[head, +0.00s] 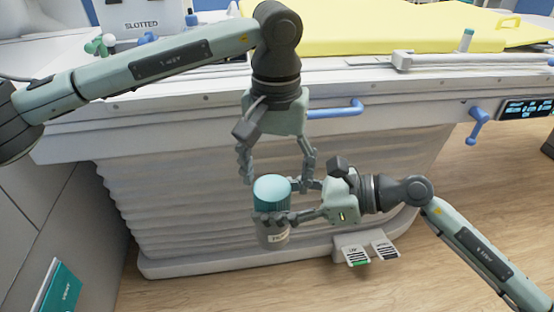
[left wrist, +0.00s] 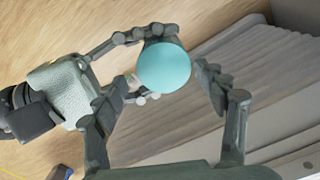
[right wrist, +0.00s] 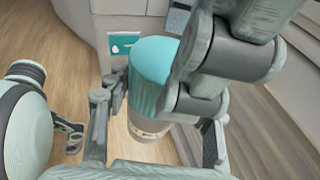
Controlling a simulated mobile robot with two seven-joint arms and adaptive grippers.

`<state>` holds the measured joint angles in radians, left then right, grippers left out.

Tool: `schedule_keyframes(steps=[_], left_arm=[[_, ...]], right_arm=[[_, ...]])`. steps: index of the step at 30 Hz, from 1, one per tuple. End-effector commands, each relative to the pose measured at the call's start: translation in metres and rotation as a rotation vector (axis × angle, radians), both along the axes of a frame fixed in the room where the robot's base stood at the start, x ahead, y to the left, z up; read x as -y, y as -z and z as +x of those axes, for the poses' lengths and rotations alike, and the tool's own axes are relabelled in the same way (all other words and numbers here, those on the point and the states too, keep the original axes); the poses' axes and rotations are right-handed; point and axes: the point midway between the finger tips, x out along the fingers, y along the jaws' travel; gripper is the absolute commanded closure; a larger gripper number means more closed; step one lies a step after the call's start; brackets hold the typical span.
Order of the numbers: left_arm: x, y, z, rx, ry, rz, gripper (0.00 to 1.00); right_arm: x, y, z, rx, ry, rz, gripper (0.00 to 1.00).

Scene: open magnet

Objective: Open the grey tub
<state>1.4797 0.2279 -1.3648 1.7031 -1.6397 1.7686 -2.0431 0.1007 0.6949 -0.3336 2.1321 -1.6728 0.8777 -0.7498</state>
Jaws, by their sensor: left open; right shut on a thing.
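The grey tub (head: 272,236) has a teal ribbed lid (head: 272,187) on top and a pale label on its front. It is held upright in the air in front of the white bench. My right gripper (head: 284,202) comes from the right and is shut on the tub, with a finger on either side. My left gripper (head: 277,180) points down from above and is open, its fingers apart on either side of the lid. In the left wrist view the round lid top (left wrist: 164,67) sits between the open fingertips. In the right wrist view the tub body (right wrist: 147,125) is partly hidden by fingers.
The bench carries a yellow mat (head: 380,28) and has a blue handle (head: 335,109) on its front edge, behind my left gripper. A white "SLOTTED" box (head: 142,18) stands at the back left. Pedals (head: 365,250) stick out low at the base. The wooden floor (head: 440,240) is open at right.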

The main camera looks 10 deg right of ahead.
Motion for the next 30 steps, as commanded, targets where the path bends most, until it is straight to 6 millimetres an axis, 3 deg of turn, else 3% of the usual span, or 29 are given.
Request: schedule_keyframes(steps=[9, 20, 30], left_arm=[[0.0, 0.041, -0.001, -0.003, -0.001, -0.002, 0.28], [0.001, 0.047, 0.0, -0.001, -0.002, -0.003, 0.28], [0.002, 0.046, -0.001, -0.003, 0.0, -0.007, 0.69]], right_arm=[[0.0, -0.002, 0.0, 0.004, 0.0, 0.003, 1.0], [0.0, -0.002, 0.0, 0.004, 0.0, 0.003, 1.0], [-0.001, -0.003, 0.0, 0.004, -0.001, 0.006, 1.0]])
